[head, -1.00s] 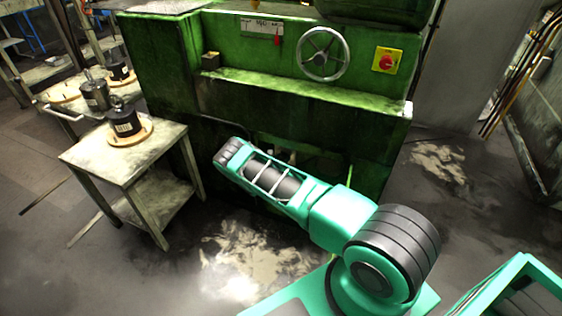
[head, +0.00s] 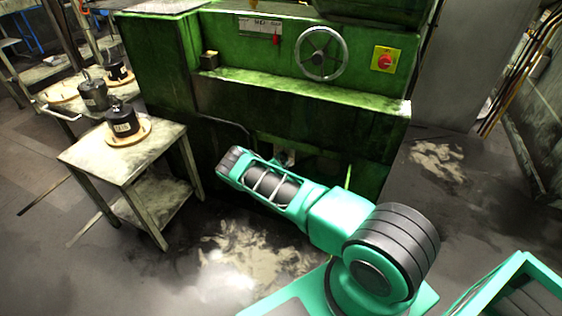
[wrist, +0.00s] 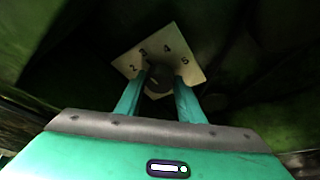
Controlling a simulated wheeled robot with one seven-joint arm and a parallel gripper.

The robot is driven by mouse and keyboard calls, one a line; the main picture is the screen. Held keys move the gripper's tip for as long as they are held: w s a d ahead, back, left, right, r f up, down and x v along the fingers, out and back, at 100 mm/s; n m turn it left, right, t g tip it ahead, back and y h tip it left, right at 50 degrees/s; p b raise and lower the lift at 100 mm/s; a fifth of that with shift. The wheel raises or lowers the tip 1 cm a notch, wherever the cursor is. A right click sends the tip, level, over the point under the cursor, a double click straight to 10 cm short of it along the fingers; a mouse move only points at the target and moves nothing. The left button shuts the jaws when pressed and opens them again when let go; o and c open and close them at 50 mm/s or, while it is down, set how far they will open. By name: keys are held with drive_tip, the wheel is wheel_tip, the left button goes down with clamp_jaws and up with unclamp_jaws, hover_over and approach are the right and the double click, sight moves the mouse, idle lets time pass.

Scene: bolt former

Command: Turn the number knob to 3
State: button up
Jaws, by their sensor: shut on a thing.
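The number plate (wrist: 189,72) is a pale tilted square in the wrist view, with the digits 2, 3, 4 and 5 readable along its upper part. The dark number knob (wrist: 157,84) sits in its middle. My gripper (wrist: 159,79) is shut on the knob, one teal finger on each side. A small dark mark at the knob's upper left lies toward the 3, but the exact pointing is too dim to tell. In the head view the knob and fingers cannot be made out, low on the green machine (head: 300,100) behind my arm.
The machine's front carries a handwheel (head: 321,53) and a red switch on a yellow plate (head: 386,59), above a ledge. A small table (head: 80,152) with a dark canister (head: 123,122) stands to the left. Floor to the right is clear.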

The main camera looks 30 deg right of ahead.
drive_tip(key=shift+s+d+f, duration=0.1)
drive_tip(key=shift+s+f, duration=0.05)
idle(0.4)
drive_tip(key=o, duration=1.1)
drive_tip(key=shift+c, duration=0.2)
drive_tip(key=v, duration=1)
drive_tip(key=shift+s+a, duration=0.25)
drive_tip(key=shift+s, duration=0.1)
